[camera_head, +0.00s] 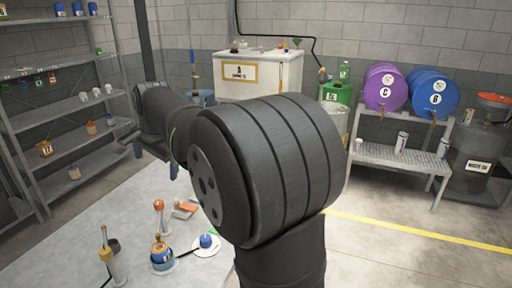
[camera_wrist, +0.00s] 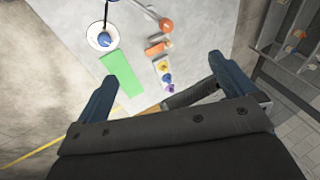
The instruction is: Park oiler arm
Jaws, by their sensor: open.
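I cannot tell for certain which part is the oiler arm. A thin black arm (camera_head: 187,252) runs from a blue-and-orange pot (camera_head: 162,256) to a blue knob (camera_head: 206,241) over a white disc (camera_head: 211,250) on the grey table. In the wrist view, the blue knob (camera_wrist: 103,40) sits over the white disc (camera_wrist: 94,44) at the upper left, with a dark rod above it. My gripper (camera_wrist: 165,88) is open and empty, its two blue fingers wide apart above the table.
An orange ball (camera_head: 158,204) tops a post; a brass-topped oiler (camera_head: 106,250) stands left. A green strip (camera_wrist: 123,73) and several small coloured items lie near the table edge. Shelves (camera_head: 60,110) stand left; purple (camera_head: 385,88) and blue drums (camera_head: 433,92) rest on a rack.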

